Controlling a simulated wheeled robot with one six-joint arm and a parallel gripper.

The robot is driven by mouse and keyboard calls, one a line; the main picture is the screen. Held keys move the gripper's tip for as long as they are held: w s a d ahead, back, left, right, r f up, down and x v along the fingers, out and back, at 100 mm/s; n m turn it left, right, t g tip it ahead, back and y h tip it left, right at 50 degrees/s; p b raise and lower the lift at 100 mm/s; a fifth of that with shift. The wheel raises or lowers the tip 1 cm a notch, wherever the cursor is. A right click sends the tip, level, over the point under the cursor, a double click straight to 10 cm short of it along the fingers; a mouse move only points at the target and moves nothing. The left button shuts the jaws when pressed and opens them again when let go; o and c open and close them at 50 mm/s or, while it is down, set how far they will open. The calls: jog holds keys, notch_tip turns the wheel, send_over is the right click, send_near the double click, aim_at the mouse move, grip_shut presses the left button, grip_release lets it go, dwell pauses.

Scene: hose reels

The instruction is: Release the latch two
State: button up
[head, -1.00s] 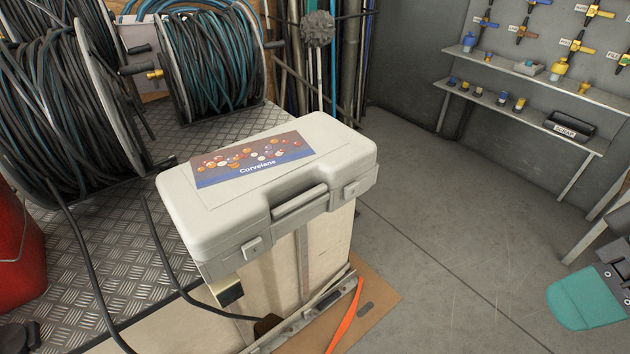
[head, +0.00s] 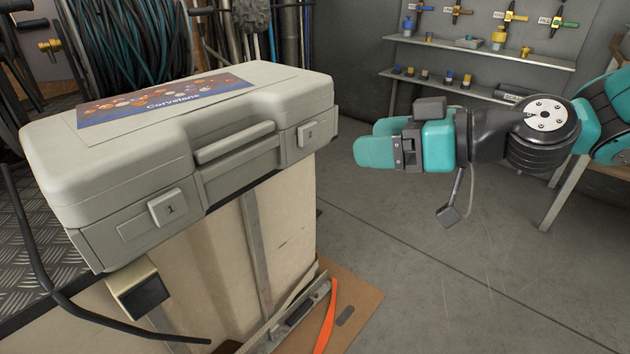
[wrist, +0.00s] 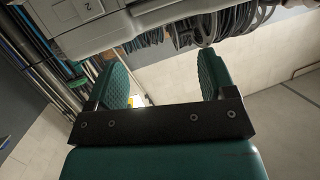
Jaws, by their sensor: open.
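A grey hard case (head: 200,140) with a "Corvelane" label lies closed on a pale wooden box. Its front has a handle and two latches. Latch one (head: 168,207), marked 1, is at the left. Latch two (head: 310,133), marked 2, is at the right end of the front and looks shut. My gripper (head: 378,150) is to the right of latch two, with a gap and touching nothing. In the wrist view, my gripper's two teal fingers (wrist: 162,80) are apart and empty.
The pale wooden box (head: 270,240) stands under the case. An orange strap (head: 326,318) lies at its foot on brown board. A hose reel (head: 125,50) stands behind the case. Shelves (head: 470,55) with small fittings are on the back wall. The floor at the right is open.

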jog(key=w+d+f+m+t+b, duration=0.1)
jog(key=w+d+f+t+b, duration=0.35)
jog(key=w+f+b, duration=0.3)
jog(key=p, duration=0.3)
send_near(310, 133)
jog(key=shift+m+t+y, duration=0.3)
jog(key=shift+t, duration=0.05)
jog(key=x, duration=0.6)
jog(key=f+x, duration=0.1)
jog(key=x, duration=0.2)
jog(key=shift+s, duration=0.1)
jog(key=c, duration=1.3)
jog(key=w+d, duration=0.1)
jog(key=w+d+b, duration=0.1)
jog(key=w+d, duration=0.1)
jog(key=shift+w, duration=0.25)
jog(key=o, duration=1.3)
